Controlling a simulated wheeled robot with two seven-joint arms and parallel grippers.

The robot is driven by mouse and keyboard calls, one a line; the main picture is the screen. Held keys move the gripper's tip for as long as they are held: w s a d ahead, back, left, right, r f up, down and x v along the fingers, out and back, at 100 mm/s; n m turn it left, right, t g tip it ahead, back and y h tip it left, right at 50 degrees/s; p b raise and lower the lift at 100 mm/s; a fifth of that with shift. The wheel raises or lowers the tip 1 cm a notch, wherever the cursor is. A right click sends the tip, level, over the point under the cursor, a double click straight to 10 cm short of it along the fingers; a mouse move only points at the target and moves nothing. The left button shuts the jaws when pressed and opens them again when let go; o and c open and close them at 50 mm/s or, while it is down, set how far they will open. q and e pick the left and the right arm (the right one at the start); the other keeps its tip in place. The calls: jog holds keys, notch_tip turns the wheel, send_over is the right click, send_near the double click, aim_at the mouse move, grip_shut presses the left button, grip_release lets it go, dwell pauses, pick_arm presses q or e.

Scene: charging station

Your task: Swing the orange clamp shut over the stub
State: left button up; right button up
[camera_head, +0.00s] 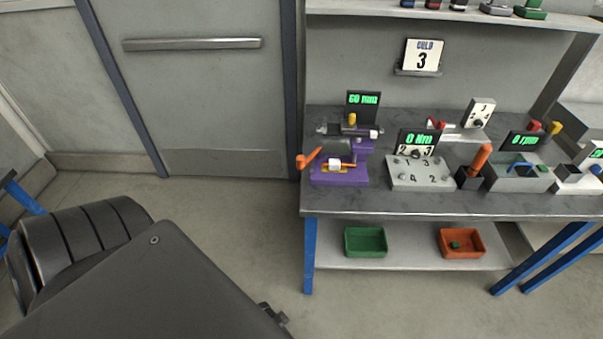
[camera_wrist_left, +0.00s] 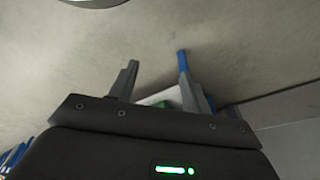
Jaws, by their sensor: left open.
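A purple fixture (camera_head: 340,179) stands at the left end of the workbench, under a display reading 60 mm. An orange lever (camera_head: 311,157), which looks like the clamp, sticks out from its left side, swung away from the fixture's middle. My right gripper is out of view.
The grey workbench (camera_head: 430,207) holds a numbered panel (camera_head: 420,173) and other devices right of the fixture. A green bin (camera_head: 366,242) and an orange bin (camera_head: 461,243) sit on its lower shelf. A grey door (camera_head: 215,95) is left; the floor before it is clear.

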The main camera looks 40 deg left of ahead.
pick_arm(q)
jog(key=w+d+r+m+t, duration=0.1)
jog(key=w+r, duration=0.2)
jog(key=r, duration=0.9)
jog(key=w+d+r+m+t, duration=0.15)
jog(key=w+r, duration=0.25)
jog(key=r, duration=0.8)
jog(key=w+d+r+m+t+h, duration=0.2)
jog(key=w+d+r+m, duration=0.3)
jog(key=w+m, duration=0.4)
jog(key=w+d+r+m+t+h, duration=0.25)
jog(key=w+d+r+m, duration=0.25)
jog(key=w+m, duration=0.45)
jog(key=m+g+y, duration=0.5)
jog(key=m+y, duration=0.1)
jog(key=m, duration=0.3)
send_near(300, 157)
jog(key=x, duration=1)
jog(key=shift+w+f, duration=0.1)
jog(key=shift+f, duration=0.25)
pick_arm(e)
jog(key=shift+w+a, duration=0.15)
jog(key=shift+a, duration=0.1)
